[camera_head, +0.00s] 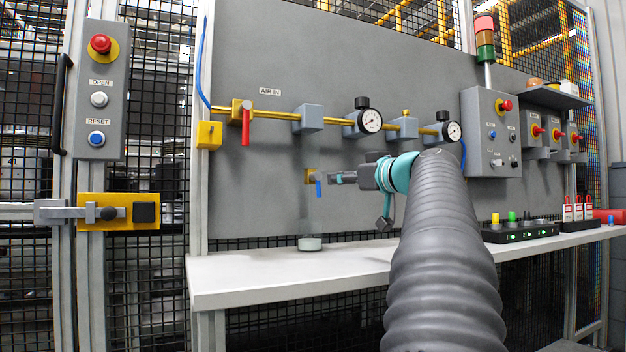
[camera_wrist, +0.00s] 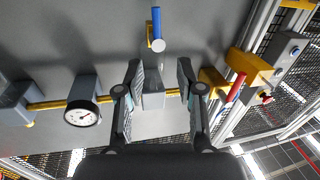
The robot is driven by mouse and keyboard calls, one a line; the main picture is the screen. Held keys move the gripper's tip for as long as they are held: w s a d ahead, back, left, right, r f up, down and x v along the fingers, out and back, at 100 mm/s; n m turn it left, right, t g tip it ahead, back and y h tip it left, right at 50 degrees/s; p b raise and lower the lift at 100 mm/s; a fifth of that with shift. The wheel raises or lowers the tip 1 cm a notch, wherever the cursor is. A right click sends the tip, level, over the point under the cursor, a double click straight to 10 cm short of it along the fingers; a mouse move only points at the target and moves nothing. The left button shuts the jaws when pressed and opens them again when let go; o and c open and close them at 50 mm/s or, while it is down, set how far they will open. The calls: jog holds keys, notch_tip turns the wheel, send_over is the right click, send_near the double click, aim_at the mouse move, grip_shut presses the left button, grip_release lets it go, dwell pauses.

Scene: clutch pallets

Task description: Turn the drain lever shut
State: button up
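The drain lever (camera_head: 319,187) is a short blue handle on a small yellow valve (camera_head: 310,176) low on the grey panel. It hangs down in the head view. In the wrist view the blue lever (camera_wrist: 156,22) shows at top centre, above and beyond the fingertips. My gripper (camera_head: 336,178) is just right of the lever in the head view, with its fingers pointing left. In the wrist view my gripper (camera_wrist: 158,68) has its two fingers spread apart with nothing between them. I see no contact with the lever.
A yellow air pipe (camera_head: 285,114) with a red lever (camera_head: 245,128) and gauges (camera_head: 370,121) runs above. A clear vessel with a pale base (camera_head: 310,244) stands below the valve on the white bench (camera_head: 240,275). The bench's left part is otherwise clear.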

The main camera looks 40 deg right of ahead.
aim_at(319, 180)
jog(key=w, duration=0.3)
jog(key=w+p, duration=0.1)
jog(key=w, duration=0.2)
jog(key=w+p, duration=0.1)
jog(key=w, duration=0.3)
jog(key=shift+w+d, duration=0.1)
jog(key=shift+d, duration=0.3)
grip_shut()
